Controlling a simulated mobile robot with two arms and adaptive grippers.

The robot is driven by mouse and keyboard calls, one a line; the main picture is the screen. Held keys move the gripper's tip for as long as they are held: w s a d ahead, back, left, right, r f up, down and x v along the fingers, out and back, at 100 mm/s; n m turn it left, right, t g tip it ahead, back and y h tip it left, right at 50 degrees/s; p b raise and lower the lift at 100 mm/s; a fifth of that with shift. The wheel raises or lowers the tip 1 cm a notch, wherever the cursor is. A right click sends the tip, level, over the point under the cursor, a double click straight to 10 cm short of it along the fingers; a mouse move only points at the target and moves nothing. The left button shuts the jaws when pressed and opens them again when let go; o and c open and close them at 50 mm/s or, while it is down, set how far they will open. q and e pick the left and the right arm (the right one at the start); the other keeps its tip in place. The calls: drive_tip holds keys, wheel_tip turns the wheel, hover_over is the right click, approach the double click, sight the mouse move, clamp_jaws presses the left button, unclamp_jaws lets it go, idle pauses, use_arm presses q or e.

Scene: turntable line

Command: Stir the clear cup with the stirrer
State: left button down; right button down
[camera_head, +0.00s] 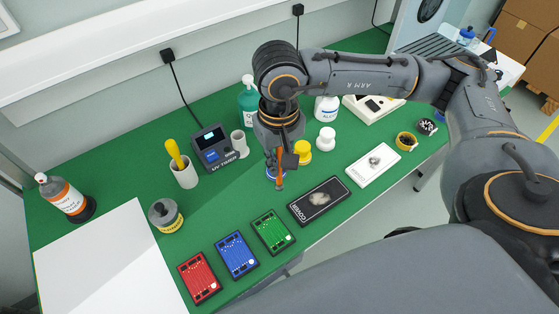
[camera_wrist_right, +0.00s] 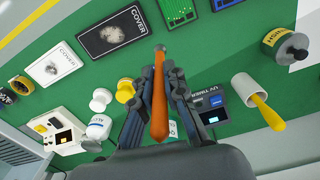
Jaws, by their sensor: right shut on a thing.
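My right gripper (camera_head: 280,163) is shut on an orange stirrer, and both show in the right wrist view, the gripper (camera_wrist_right: 160,75) with its fingers on either side of the orange stirrer (camera_wrist_right: 159,110). The stirrer ends in a small grey tip. In the head view the lower part of the stirrer (camera_head: 279,183) hangs below the fingers over the green table. I cannot make out a clear cup for sure in either view. A white cup (camera_head: 238,143) stands beside the UV timer, left of the gripper. My left gripper is not in view.
A white holder with a yellow-handled tool (camera_head: 185,175) and the UV timer (camera_head: 215,148) stand left. Yellow-lidded (camera_head: 303,151) and white-lidded (camera_head: 326,138) jars stand close right. Black (camera_head: 307,205) and white (camera_head: 365,170) cover trays and several circuit boards (camera_head: 236,254) lie near the front edge.

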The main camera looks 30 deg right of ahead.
drive_tip(key=w+d+r+m+p, duration=0.1)
drive_tip(key=w+d+m, duration=0.1)
drive_tip(key=w+m, duration=0.35)
drive_tip(key=w+d+r+m+y, duration=0.1)
drive_tip(key=w+d+m, duration=0.2)
drive_tip(key=w+m, duration=0.25)
drive_tip(key=w+d+r+m+p, duration=0.1)
drive_tip(key=w+d+m, duration=0.1)
drive_tip(key=w+m, duration=0.35)
drive_tip(key=w+d+m+t+h+p, duration=0.1)
drive_tip(key=w+d+m, duration=0.4)
drive_tip(key=d+m, duration=0.5)
drive_tip(key=m+t+h, duration=0.1)
drive_tip(key=m, duration=0.5)
drive_tip(key=shift+w+d, duration=0.25)
wheel_tip(320, 180, down, 12)
drive_tip(key=b, duration=0.8)
